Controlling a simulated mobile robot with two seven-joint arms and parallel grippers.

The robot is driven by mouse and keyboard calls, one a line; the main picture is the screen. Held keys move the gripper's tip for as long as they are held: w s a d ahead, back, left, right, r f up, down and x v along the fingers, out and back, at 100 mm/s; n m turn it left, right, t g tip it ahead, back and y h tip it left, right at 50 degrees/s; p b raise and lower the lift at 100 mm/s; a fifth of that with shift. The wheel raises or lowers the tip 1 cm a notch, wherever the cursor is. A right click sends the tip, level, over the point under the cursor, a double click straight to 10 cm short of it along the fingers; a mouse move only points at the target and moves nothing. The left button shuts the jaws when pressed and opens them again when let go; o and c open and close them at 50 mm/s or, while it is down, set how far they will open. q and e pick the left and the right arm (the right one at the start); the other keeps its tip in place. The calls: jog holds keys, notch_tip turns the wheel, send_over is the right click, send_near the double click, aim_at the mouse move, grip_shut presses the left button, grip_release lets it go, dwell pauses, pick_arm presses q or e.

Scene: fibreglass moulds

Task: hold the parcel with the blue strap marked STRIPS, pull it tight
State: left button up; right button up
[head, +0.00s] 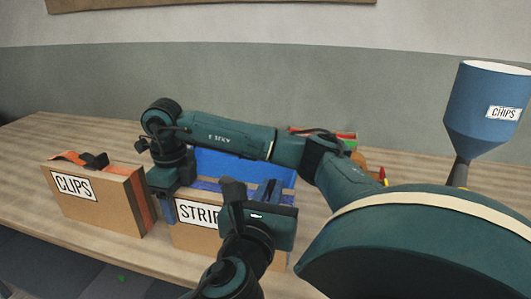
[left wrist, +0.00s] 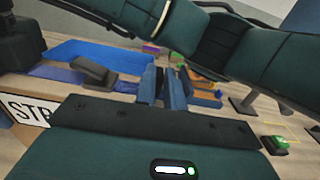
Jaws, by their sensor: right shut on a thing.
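The cardboard parcel marked STRIPS (head: 194,235) stands on the table in the middle of the head view, partly hidden by my arms. Its blue strap (left wrist: 58,73) runs along the top to a dark buckle (left wrist: 95,72) in the left wrist view. A blue strap end (left wrist: 126,87) shows beyond the buckle, close to the fingers. My right gripper (head: 169,212) is shut on the left end of the parcel. My left gripper (head: 268,191) is above the right part of the parcel; its fingers (left wrist: 163,88) look apart, with no strap clearly between them.
A parcel marked CLIPS (head: 100,203) with an orange strap stands to the left. A blue panel or bin (head: 215,165) is behind the STRIPS parcel. A blue CHIPS hopper (head: 480,100) stands at the right. My right arm crosses over the middle. The far left of the table is clear.

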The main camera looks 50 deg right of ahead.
pick_arm(q)
jog(key=o, duration=0.5)
jog(key=shift+s, duration=0.1)
pick_arm(e)
jog(key=shift+s+f, duration=0.15)
jog(key=shift+f, duration=0.15)
pick_arm(q)
jog(key=v, duration=1.2)
pick_arm(e)
jog(key=o, duration=1.5)
jog(key=shift+r, duration=0.1)
jog(key=shift+c, duration=0.2)
jog(key=shift+w+r, duration=0.2)
jog(key=shift+r, duration=0.35)
notch_tip(320, 180, up, 11)
